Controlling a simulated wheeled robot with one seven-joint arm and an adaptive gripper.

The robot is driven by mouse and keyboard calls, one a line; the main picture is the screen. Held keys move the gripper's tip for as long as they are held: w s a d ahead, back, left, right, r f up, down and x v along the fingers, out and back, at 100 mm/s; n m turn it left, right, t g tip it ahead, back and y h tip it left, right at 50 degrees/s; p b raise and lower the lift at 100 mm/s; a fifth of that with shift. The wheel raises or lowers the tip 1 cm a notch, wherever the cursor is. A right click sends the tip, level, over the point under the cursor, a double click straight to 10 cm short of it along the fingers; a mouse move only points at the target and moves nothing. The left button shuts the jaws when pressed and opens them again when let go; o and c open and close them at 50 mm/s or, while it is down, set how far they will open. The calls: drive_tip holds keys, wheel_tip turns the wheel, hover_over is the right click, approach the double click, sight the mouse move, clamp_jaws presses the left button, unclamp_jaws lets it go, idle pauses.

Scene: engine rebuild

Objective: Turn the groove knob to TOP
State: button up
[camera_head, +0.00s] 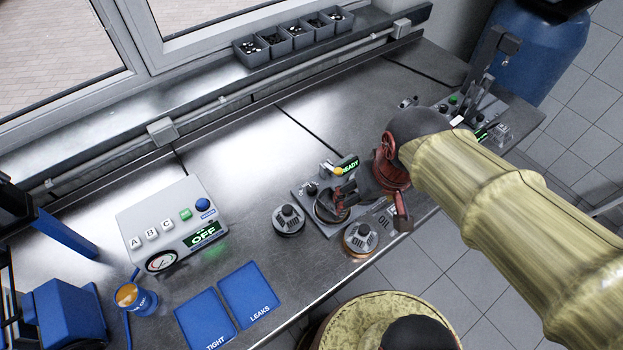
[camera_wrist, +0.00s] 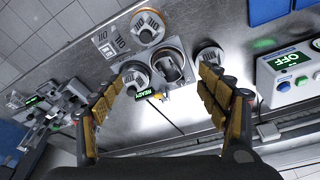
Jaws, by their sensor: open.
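The station (camera_head: 315,218) with a green READY display (camera_head: 348,164) and a yellow button (camera_head: 338,171) stands mid-bench. A small dark knob (camera_head: 312,189) on its left side may be the groove knob; its setting is too small to read. My gripper (camera_head: 374,204) is over the station's right part and hides some of it. In the wrist view my gripper (camera_wrist: 161,80) is open and empty, its two padded fingers apart. The READY display (camera_wrist: 146,93) and a round ring-shaped holder (camera_wrist: 170,65) show between the fingers. I see no contact with a knob.
Knobbed round pieces (camera_head: 288,220) and (camera_head: 360,239) stand beside the station, the latter marked OIL. A grey box with an OFF display (camera_head: 206,235), blue TIGHT (camera_head: 205,320) and LEAKS (camera_head: 248,294) mats and a cup (camera_head: 136,298) are left. Parts bins (camera_head: 252,51) line the sill.

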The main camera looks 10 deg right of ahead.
drive_tip(key=w+a+f+g+p, duration=0.1)
drive_tip(key=w+p, duration=0.1)
drive_tip(key=w+a+f+n+g+p, duration=0.1)
drive_tip(key=w+f, duration=0.1)
drive_tip(key=w, duration=0.1)
drive_tip(key=w+a+f+n+g+p, duration=0.1)
drive_tip(key=w+f+p, duration=0.1)
drive_tip(key=shift+w+a+f+g+p, duration=0.1)
drive_tip(key=shift+w+a+g+p, duration=0.1)
drive_tip(key=shift+g+p, duration=0.15)
drive_tip(key=c, duration=0.8)
drive_tip(key=shift+o, duration=0.2)
drive_tip(key=n+p, duration=0.4)
drive_tip(key=n, duration=0.1)
hover_over(311, 187)
drive_tip(key=s+d, duration=0.1)
drive_tip(key=s, duration=0.5)
drive_tip(key=shift+g, duration=0.45)
drive_tip(key=f, duration=1)
drive_tip(key=shift+w+d+f, duration=0.1)
drive_tip(key=shift+w+f, duration=0.1)
drive_tip(key=w, duration=0.1)
drive_tip(key=w+n, duration=0.1)
drive_tip(key=w, duration=0.1)
drive_tip(key=w+a+n+t, duration=0.1)
drive_tip(key=w, duration=0.1)
drive_tip(key=shift+w+f+b, duration=0.2)
drive_tip(key=shift+b, duration=0.1)
drive_tip(key=shift+n, duration=0.4)
drive_tip(key=shift+f, duration=3.85)
